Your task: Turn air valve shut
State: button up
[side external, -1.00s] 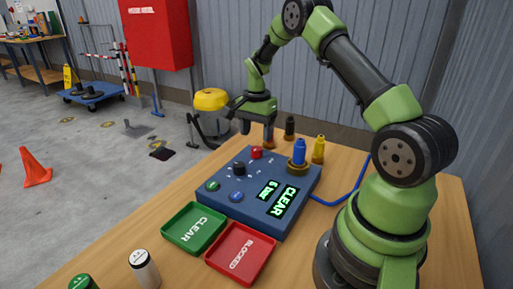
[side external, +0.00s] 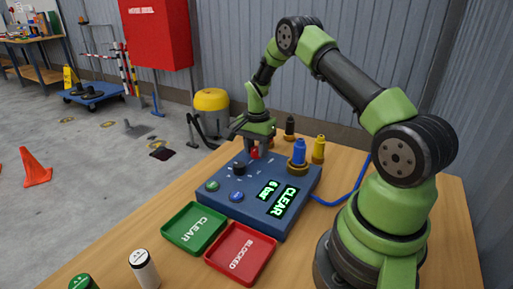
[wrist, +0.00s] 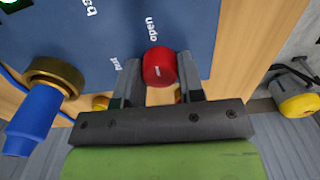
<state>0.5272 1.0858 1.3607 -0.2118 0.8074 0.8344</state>
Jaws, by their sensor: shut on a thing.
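The red valve knob (side external: 254,153) sits at the back edge of the blue test box (side external: 230,212). My gripper (side external: 258,147) reaches down over the knob from behind. In the wrist view the red knob (wrist: 159,66) is between the two fingers, and my gripper (wrist: 159,78) is shut on it. The word "open" is printed beside the knob, and a second, small label lies to its left. A small pale mark shows on the knob. The box's display (side external: 275,200) glows green with "CLEAR" and "6 bar".
A blue nozzle (side external: 299,150) stands in a brass collar on the box, close to my gripper. Yellow (side external: 318,149) and black (side external: 289,127) nozzles stand behind. A black knob (side external: 239,168) is in front. Green (side external: 194,228) and red (side external: 241,252) trays lie at the front.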

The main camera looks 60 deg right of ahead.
jog(key=shift+n, duration=0.4)
jog(key=n, duration=1.3)
jog(key=shift+n, duration=2)
jog(key=o, duration=0.9)
